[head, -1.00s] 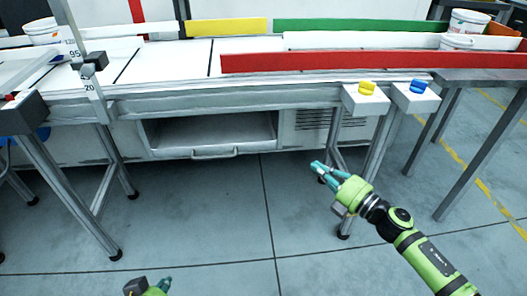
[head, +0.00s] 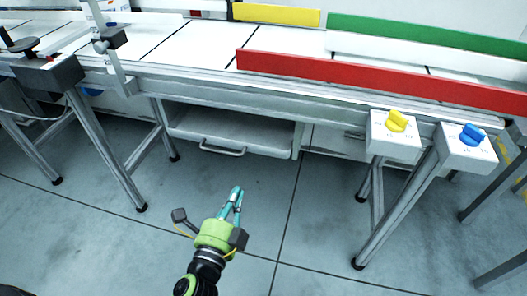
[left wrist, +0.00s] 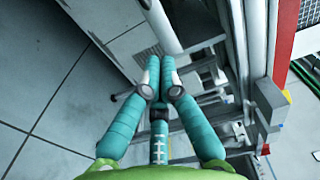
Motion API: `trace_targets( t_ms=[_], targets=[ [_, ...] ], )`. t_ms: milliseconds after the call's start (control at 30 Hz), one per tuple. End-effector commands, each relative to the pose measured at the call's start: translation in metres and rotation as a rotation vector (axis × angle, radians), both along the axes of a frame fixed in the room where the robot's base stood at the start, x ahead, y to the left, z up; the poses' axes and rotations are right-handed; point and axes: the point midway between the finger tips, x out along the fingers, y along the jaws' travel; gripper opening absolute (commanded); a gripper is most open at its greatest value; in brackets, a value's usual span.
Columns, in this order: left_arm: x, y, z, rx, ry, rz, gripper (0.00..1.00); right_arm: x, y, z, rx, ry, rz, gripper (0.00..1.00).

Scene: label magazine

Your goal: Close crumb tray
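The crumb tray (head: 245,130) is a grey, shallow drawer under the long table in the head view. It is pulled out at least partly, since its inside shows behind a low front with a bar handle (head: 222,147). My left gripper (head: 238,190) is in front of and below the tray, over the floor, apart from the handle. Its teal fingers point toward the table. In the left wrist view the fingertips (left wrist: 161,62) come together with nothing seen between them. I cannot surely pick out the tray in that view. My right gripper is not in view.
The table (head: 300,95) has metal legs on both sides of the tray. A box with a yellow knob (head: 397,121) and one with a blue knob (head: 471,135) stick out at the right. Red rail (head: 380,80) runs along the top. The floor before the tray is clear.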

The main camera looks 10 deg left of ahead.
Motion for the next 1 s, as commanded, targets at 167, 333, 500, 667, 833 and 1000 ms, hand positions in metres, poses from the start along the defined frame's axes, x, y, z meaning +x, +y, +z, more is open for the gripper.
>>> trace_targets(
  t_ms=[167,333,500,667,833,1000],
  targets=[
    [0.023,0.000,0.003,0.002,-0.005,-0.001,0.00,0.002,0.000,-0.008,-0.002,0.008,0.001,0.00],
    [0.057,-0.002,0.002,-0.001,-0.004,0.000,0.00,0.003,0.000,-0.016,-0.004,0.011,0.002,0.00],
    [0.091,-0.003,0.001,-0.002,-0.003,0.000,0.00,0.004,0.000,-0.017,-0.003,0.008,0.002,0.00],
    [0.116,-0.003,0.001,-0.003,-0.002,0.002,0.00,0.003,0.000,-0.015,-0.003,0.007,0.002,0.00],
    [0.132,-0.004,0.000,-0.004,0.000,0.001,0.00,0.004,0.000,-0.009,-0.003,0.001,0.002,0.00],
    [0.137,-0.004,0.000,-0.005,0.001,0.001,0.00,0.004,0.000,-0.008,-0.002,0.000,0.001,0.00]
  ],
)
